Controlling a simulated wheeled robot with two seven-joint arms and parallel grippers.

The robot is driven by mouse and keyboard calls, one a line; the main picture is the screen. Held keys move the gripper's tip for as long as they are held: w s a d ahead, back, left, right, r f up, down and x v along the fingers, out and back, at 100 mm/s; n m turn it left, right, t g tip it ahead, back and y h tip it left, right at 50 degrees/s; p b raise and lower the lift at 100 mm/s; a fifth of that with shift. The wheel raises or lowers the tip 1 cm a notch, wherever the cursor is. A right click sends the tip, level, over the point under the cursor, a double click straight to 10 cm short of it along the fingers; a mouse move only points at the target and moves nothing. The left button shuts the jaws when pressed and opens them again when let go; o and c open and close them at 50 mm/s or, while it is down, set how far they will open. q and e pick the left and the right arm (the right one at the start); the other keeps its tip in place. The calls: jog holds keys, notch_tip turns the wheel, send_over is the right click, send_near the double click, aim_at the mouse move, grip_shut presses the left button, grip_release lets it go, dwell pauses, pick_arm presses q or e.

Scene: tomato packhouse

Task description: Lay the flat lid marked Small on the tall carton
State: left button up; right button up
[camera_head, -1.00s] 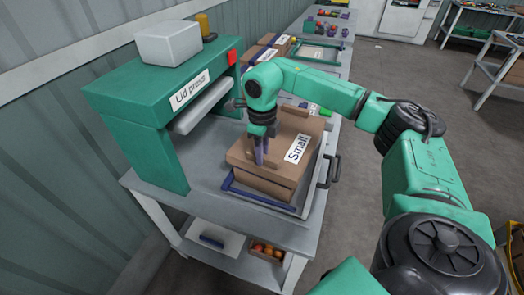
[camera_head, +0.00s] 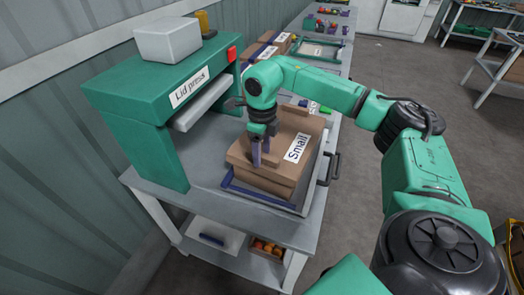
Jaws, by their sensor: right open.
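The brown flat lid marked Small (camera_head: 284,128) lies on top of a brown carton (camera_head: 262,181), which stands in a blue-edged frame on the grey table. The lid's white label (camera_head: 297,147) faces up. My right gripper (camera_head: 263,160) points down at the lid's left part, its jaws apart. I cannot tell whether the fingertips touch the cardboard, or exactly how the lid sits on the carton's rim. My left gripper is not in view.
More cartons (camera_head: 272,42) stand behind. A black handle (camera_head: 328,168) is at the right edge.

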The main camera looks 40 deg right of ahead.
jog(key=shift+r, duration=0.5)
notch_tip(320, 180, up, 14)
jog(key=shift+f, duration=0.2)
